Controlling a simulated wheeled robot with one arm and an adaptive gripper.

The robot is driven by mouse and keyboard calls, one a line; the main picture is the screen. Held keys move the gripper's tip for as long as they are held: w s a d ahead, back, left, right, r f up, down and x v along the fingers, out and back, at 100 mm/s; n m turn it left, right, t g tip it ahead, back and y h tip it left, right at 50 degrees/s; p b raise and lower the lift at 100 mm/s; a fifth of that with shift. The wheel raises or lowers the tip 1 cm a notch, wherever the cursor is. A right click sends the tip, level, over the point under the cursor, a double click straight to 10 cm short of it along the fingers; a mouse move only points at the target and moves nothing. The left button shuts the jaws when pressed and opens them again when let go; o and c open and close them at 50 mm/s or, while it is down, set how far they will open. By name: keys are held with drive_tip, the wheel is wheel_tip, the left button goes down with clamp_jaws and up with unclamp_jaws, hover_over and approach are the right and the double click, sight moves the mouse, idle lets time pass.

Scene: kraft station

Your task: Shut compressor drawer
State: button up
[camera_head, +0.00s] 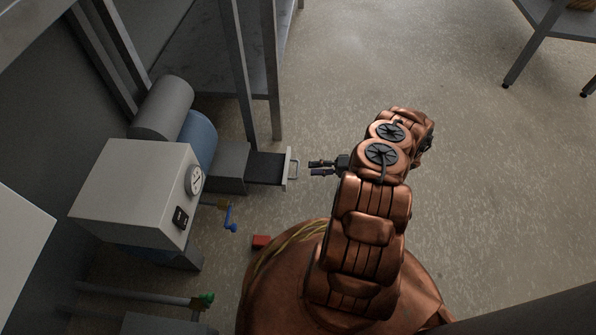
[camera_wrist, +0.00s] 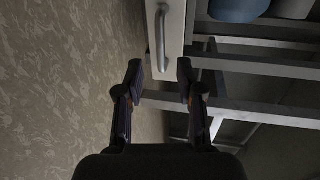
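The compressor drawer (camera_head: 268,167) is pulled out to the right of its dark grey housing (camera_head: 231,165), below the compressor's white box (camera_head: 135,190). Its pale front carries a metal handle (camera_head: 295,169). In the wrist view the drawer front (camera_wrist: 175,30) and its curved handle (camera_wrist: 161,40) are at the top. My gripper (camera_head: 316,168) is just to the right of the handle in the head view, pointing at it and apart from it. It also shows in the wrist view (camera_wrist: 160,72), with its two fingers spread and nothing between them.
A blue tank (camera_head: 200,137) and a grey cylinder (camera_head: 162,108) stand behind the white box.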

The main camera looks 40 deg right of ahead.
sight(298, 168)
drive_tip(key=b+x, duration=0.2)
drive_tip(key=x, duration=0.3)
drive_tip(key=shift+w+a+f, duration=0.2)
drive_tip(key=shift+a, duration=0.1)
drive_tip(key=shift+w+a+b, duration=0.35)
drive_tip(key=shift+w+a, duration=0.05)
drive_tip(key=shift+a, duration=0.05)
drive_tip(key=shift+c, duration=0.4)
clamp_jaws()
